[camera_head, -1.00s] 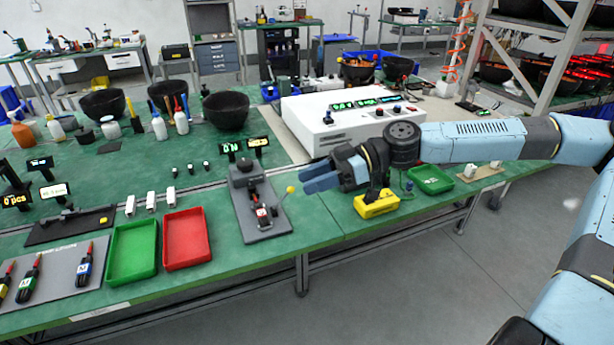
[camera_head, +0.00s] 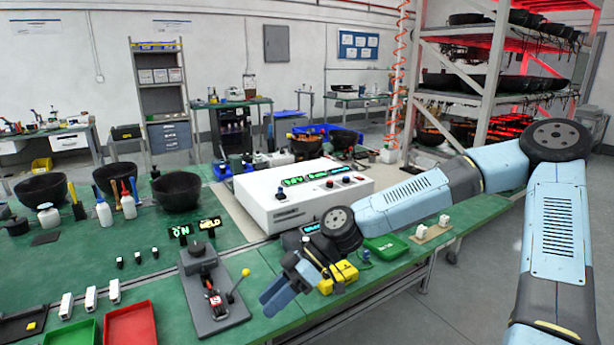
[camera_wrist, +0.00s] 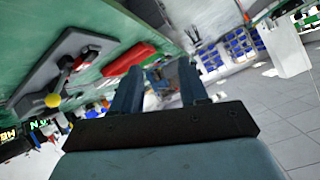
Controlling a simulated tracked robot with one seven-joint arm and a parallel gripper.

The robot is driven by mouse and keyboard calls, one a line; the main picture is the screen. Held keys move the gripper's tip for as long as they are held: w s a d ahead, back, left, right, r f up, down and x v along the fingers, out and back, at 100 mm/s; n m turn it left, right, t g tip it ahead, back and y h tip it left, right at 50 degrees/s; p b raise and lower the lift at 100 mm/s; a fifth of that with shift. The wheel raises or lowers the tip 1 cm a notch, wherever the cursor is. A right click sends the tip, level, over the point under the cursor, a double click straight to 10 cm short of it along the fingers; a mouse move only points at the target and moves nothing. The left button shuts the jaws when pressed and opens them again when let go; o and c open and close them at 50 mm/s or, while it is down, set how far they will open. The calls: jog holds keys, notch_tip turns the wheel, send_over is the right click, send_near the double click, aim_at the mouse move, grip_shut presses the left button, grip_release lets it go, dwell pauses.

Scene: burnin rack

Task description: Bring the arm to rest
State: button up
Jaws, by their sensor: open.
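My gripper (camera_head: 279,296) hangs over the front edge of the green bench, just right of the grey lever fixture, with its blue fingers pointing down and left. In the wrist view my gripper (camera_wrist: 158,88) shows two blue fingers apart with nothing held between them. My arm reaches in from the right in the head view, bent at a raised elbow. A yellow block (camera_head: 338,277) shows beside my wrist, partly hidden by it.
The grey lever fixture (camera_head: 222,310) with its yellow-knobbed lever stands close left of my gripper. Red (camera_head: 130,325) and green trays lie farther left. A white instrument box (camera_head: 300,200) stands behind my wrist. A small green tray (camera_head: 386,246) lies under my forearm. Floor is clear at right.

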jog(key=w+d+f+m+t+h, duration=0.1)
jog(key=d+f+m+t+h, duration=0.1)
jog(key=d+f+m+h, duration=0.3)
jog(key=w+d+m+t+h, duration=0.1)
jog(key=d+h, duration=0.2)
jog(key=d, duration=0.5)
jog(key=d+r+m+t+h, duration=0.25)
jog(key=d+r+m, duration=0.25)
jog(key=d+r, duration=0.35)
jog(key=s+d+r+m+t, duration=0.3)
jog(key=s+d+r+m, duration=0.1)
jog(key=r, duration=0.5)
jog(key=s+d+r+m+t, duration=0.3)
jog(key=s+d+r+m, duration=0.2)
jog(key=r, duration=0.4)
jog(key=shift+s+d+y, duration=0.2)
jog(key=shift+s+y, duration=0.15)
